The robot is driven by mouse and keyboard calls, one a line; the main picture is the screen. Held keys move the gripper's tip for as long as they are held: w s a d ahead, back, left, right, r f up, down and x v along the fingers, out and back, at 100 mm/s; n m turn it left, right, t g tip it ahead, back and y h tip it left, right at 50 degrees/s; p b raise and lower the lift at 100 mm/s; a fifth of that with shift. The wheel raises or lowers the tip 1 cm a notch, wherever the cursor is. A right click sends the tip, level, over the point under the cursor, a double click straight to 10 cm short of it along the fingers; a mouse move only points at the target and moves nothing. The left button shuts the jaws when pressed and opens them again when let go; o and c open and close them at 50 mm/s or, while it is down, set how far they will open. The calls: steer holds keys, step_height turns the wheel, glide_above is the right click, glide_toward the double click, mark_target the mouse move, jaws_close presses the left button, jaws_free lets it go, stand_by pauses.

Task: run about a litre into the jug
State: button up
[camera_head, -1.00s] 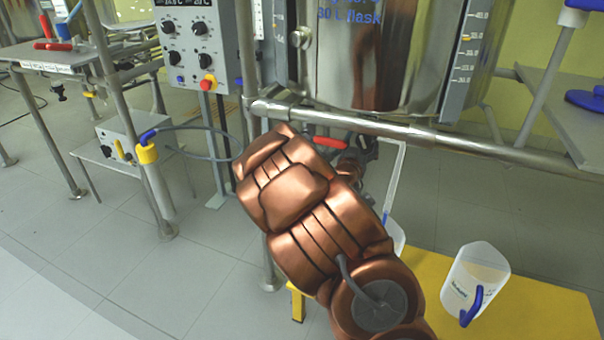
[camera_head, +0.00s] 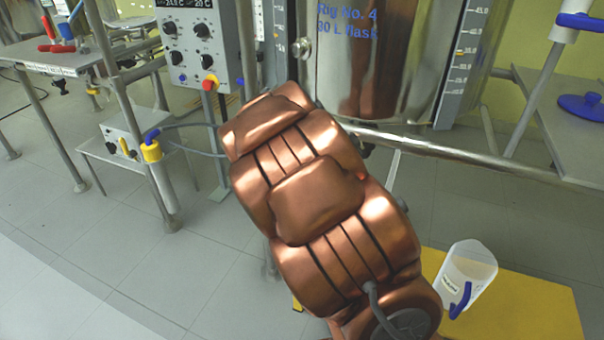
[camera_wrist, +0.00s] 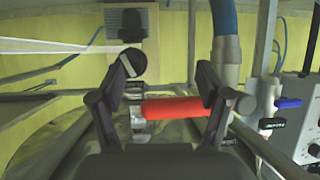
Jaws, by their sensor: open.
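A clear jug (camera_head: 470,268) with a blue handle stands on a yellow bench at the lower right of the head view. The steel vessel (camera_head: 350,85), lettered "Rig No. 4, 30 L", is behind my arm. In the wrist view a red lever handle (camera_wrist: 172,108) lies across the picture, in the space between the fingers of my gripper (camera_wrist: 172,78). The gripper is open and not closed on the handle; whether a finger touches it I cannot tell. In the head view my arm hides the gripper, the lever and the vessel's outlet.
A steel rail (camera_head: 450,153) runs in front of the vessel. The yellow bench (camera_head: 530,305) is below it. A control box (camera_head: 195,45) and a side table (camera_head: 85,58) stand left; a grey shelf with a blue lid (camera_head: 585,105) is right.

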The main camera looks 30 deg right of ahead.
steer(key=s+a+r+n+g+y+p, duration=0.1)
steer(key=s+a+r+y+p, duration=0.1)
steer(key=a, duration=0.5)
steer(key=s+a+r+n+g+y+p, duration=0.1)
steer(key=s+a+y+p, duration=0.2)
steer(key=a, duration=0.4)
steer(key=shift+s+a+r+n+g+y+p, duration=0.3)
steer(key=shift+s+a+r+p, duration=0.1)
steer(key=shift+s+p, duration=0.2)
stand_by(6.0)
